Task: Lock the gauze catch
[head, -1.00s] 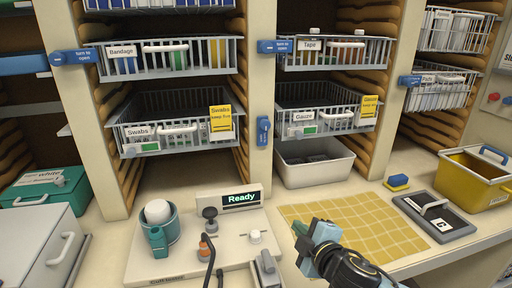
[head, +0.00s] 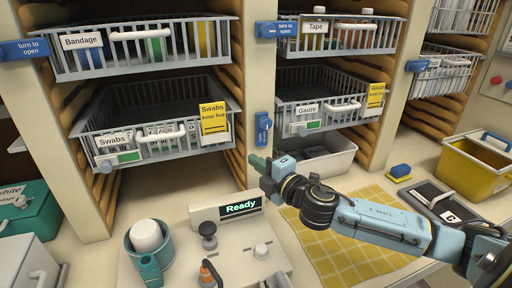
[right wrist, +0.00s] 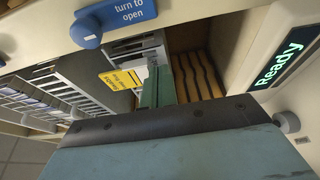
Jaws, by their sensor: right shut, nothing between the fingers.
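The gauze catch (head: 263,128) is a blue handle on the post left of the Gauze basket (head: 352,121), and it hangs upright. The right wrist view shows this catch (right wrist: 128,12) at the top, with "turn to open" on it and a round blue knob at its end. My right gripper (head: 258,163) is shut and empty, just below the catch in the head view and apart from it as far as I can tell. Its green fingertips (right wrist: 156,88) show together in the right wrist view. My left gripper is not in view.
The Bandage catch (head: 22,50), Tape catch (head: 278,30) and right-hand catch (head: 416,66) lie level. A Swabs basket (head: 160,148) stands left of the post. A grey bin (head: 322,163) is behind my gripper; a "Ready" console (head: 226,207) stands below left.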

